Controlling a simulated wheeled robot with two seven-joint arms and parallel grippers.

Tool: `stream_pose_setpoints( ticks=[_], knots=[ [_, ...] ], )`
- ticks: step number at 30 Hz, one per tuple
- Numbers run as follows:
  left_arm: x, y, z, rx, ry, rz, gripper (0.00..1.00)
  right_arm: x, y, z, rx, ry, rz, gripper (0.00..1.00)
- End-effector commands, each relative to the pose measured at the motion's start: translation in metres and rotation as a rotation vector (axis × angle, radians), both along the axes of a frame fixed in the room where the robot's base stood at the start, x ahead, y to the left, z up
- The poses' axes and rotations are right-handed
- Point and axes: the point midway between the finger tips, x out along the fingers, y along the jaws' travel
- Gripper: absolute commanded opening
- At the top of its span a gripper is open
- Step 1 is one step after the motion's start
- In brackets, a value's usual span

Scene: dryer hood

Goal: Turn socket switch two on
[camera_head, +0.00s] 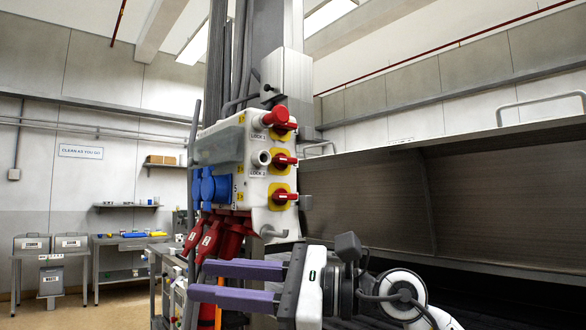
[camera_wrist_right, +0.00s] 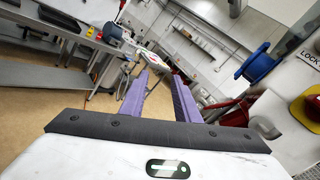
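A white socket box (camera_head: 225,165) hangs on a grey column. Its right face has three red switches on yellow plates: top (camera_head: 283,129), middle (camera_head: 284,161) and bottom (camera_head: 284,197). All three handles point roughly sideways. Labels LOCK 1 and LOCK 2 sit beside the upper two; which switch is number two is not clearly readable. My right gripper (camera_head: 198,279) has purple fingers, is open and empty, and lies below the box, pointing left. In the right wrist view its fingers (camera_wrist_right: 161,76) are apart with nothing between them. My left gripper is not in view.
Blue sockets (camera_head: 214,189) and red plugs (camera_head: 208,241) are on the box's left side, the plugs close above my right fingers. A large dark hood (camera_head: 430,200) fills the right. Workbenches (camera_head: 120,240) stand far left, with open floor before them.

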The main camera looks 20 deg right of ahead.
Motion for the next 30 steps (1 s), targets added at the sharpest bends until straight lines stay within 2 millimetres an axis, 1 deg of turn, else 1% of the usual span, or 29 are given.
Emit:
stream_pose_setpoints(
  ticks=[1, 2, 3, 5, 6, 8, 9, 12, 15, 17, 20, 24, 30],
  knots=[
    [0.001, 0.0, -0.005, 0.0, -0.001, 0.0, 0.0, 0.003, -0.015, 0.023, -0.127, -0.135, -0.069, 0.29],
    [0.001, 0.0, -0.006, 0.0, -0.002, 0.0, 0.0, 0.005, -0.024, 0.035, -0.203, -0.205, -0.112, 0.29],
    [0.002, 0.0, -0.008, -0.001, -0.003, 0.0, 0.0, 0.008, -0.038, 0.051, -0.298, -0.291, -0.174, 0.29],
    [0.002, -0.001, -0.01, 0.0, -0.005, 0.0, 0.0, 0.01, -0.062, 0.077, -0.43, -0.405, -0.272, 0.29],
    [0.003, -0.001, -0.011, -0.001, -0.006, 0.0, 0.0, 0.01, -0.079, 0.094, -0.51, -0.468, -0.337, 0.29],
    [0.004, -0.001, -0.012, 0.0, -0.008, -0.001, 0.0, 0.007, -0.103, 0.119, -0.608, -0.543, -0.427, 0.29],
    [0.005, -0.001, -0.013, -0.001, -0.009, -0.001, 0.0, 0.005, -0.118, 0.134, -0.664, -0.583, -0.484, 0.29],
    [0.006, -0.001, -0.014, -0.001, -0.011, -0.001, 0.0, -0.003, -0.148, 0.163, -0.763, -0.646, -0.595, 0.29],
    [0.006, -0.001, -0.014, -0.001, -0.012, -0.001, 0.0, -0.009, -0.166, 0.18, -0.816, -0.677, -0.66, 0.29],
    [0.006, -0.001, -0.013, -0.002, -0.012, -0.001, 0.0, -0.009, -0.17, 0.184, -0.829, -0.682, -0.676, 0.29],
    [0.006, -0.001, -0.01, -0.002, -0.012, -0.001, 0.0, -0.001, -0.169, 0.186, -0.837, -0.685, -0.683, 0.29],
    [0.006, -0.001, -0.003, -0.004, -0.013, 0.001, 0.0, 0.022, -0.16, 0.187, -0.834, -0.682, -0.68, 0.29],
    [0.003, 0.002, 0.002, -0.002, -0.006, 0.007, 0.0, 0.057, -0.146, 0.187, -0.833, -0.683, -0.679, 0.29]
  ],
)
